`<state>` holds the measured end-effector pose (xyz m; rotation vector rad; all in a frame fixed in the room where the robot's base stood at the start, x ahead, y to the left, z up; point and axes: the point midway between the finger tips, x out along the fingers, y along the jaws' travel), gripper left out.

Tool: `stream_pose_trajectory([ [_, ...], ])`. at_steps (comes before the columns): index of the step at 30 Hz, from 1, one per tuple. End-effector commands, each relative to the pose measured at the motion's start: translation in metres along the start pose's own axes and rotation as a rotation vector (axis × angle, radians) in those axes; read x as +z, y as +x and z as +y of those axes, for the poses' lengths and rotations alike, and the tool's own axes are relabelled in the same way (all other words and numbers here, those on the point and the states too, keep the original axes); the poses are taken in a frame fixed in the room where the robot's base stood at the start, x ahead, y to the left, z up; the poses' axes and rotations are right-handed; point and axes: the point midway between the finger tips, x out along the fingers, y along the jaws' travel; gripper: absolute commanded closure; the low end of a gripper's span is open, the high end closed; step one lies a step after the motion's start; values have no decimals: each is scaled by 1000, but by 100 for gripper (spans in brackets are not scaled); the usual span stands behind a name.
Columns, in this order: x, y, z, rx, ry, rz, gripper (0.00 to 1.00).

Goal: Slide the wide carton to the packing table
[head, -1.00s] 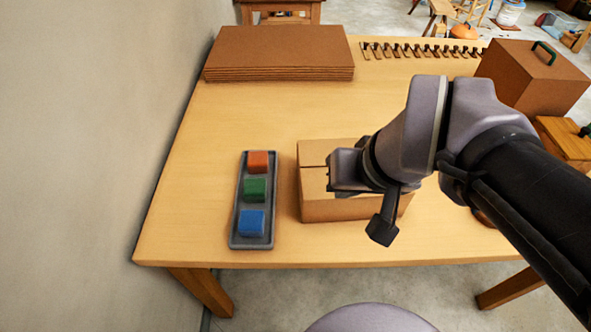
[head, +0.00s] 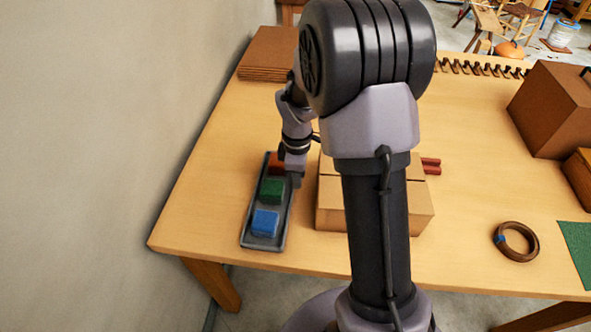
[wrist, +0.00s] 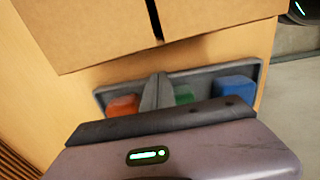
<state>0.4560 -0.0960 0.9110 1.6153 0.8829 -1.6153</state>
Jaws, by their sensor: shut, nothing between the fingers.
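The wide carton (head: 333,212) is a tan cardboard box with a dark seam on top. It sits on the wooden table, partly hidden behind my arm in the head view. It also shows in the wrist view (wrist: 100,35). My gripper (head: 294,182) is shut and empty, to the left of the carton, beside the tray's right edge. In the wrist view its fingers (wrist: 157,85) point toward the carton's side, apart from it. The wooden table (head: 460,165) bears all this; I cannot tell whether it is the packing table.
A grey tray (head: 247,238) with red, green (head: 271,190) and blue (head: 265,222) blocks lies left of the carton. Red bars (head: 431,165) lie right of it. A brown ring (head: 516,239), a green mat (head: 578,240) and a brown box (head: 555,110) are farther right.

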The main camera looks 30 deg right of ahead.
Motion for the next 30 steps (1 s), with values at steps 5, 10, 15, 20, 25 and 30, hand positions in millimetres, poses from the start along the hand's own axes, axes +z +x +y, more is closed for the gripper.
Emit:
stream_pose_trajectory([
  [5,20,15,0,1,5,1,100],
  [10,37,13,0,0,3,0,100],
  [15,40,12,0,0,1,0,100],
  [20,40,12,0,0,1,0,100],
  [25,53,10,0,-1,5,0,100],
  [30,100,7,-1,-3,8,-1,100],
])
